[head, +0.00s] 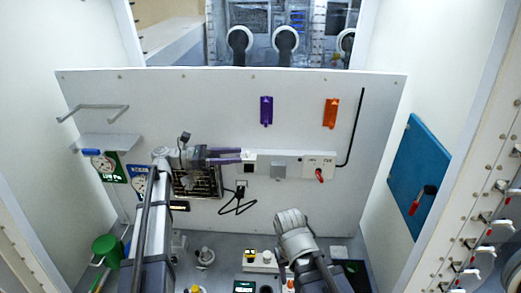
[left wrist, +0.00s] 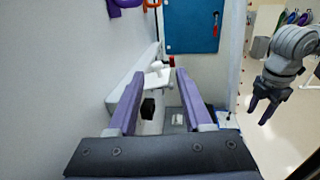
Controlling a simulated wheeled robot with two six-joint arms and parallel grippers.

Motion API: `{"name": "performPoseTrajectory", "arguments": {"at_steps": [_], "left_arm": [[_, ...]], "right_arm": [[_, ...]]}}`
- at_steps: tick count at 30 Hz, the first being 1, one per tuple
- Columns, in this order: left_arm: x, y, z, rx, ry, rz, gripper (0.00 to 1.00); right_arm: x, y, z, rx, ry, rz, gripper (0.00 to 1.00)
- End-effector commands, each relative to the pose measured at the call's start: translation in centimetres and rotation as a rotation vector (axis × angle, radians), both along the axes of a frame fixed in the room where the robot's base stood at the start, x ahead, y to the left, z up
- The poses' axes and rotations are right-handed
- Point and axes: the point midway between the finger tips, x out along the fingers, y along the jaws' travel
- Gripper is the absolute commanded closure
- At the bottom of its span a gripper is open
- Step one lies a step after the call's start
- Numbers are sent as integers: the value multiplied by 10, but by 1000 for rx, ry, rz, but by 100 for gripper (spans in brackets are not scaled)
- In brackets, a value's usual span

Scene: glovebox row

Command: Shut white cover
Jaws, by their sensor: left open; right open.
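The white cover (head: 249,155) is a small flap on the white strip of the wall panel. It appears raised, standing out above a dark square socket (head: 249,168). In the left wrist view the white cover (left wrist: 157,76) shows between and beyond my fingers, with the black socket (left wrist: 148,108) below it. My left gripper (head: 241,155) is open, its purple fingers pointing right at the cover's left side; contact cannot be told. In the left wrist view my right gripper (left wrist: 262,112) is open and empty, away from the panel and pointing down.
The strip also carries a grey square plate (head: 278,170) and a red switch (head: 320,175). A black cable (head: 237,207) hangs below the socket. Purple (head: 266,110) and orange (head: 331,113) holders are higher up. A blue board (head: 418,178) is on the right wall.

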Motion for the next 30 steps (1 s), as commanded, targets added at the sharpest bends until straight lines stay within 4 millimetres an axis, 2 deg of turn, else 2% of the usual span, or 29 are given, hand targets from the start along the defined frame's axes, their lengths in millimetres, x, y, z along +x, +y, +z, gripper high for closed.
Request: {"name": "performPoseTrajectory", "arguments": {"at_steps": [8, 11, 21, 25, 30], "left_arm": [[0, -1, 1, -3, 2, 0, 50], [1, -11, 1, -3, 2, -2, 50], [9, -60, 1, -2, 2, -2, 50], [11, -71, 1, -2, 2, -1, 50], [12, -77, 1, -2, 2, 1, 50]], "right_arm": [[0, 0, 0, 0, 0, 0, 50], [0, 0, 0, 0, 0, 0, 50], [0, 0, 0, 0, 0, 0, 50], [0, 0, 0, 0, 0, 0, 50], [0, 0, 0, 0, 0, 0, 50]]}}
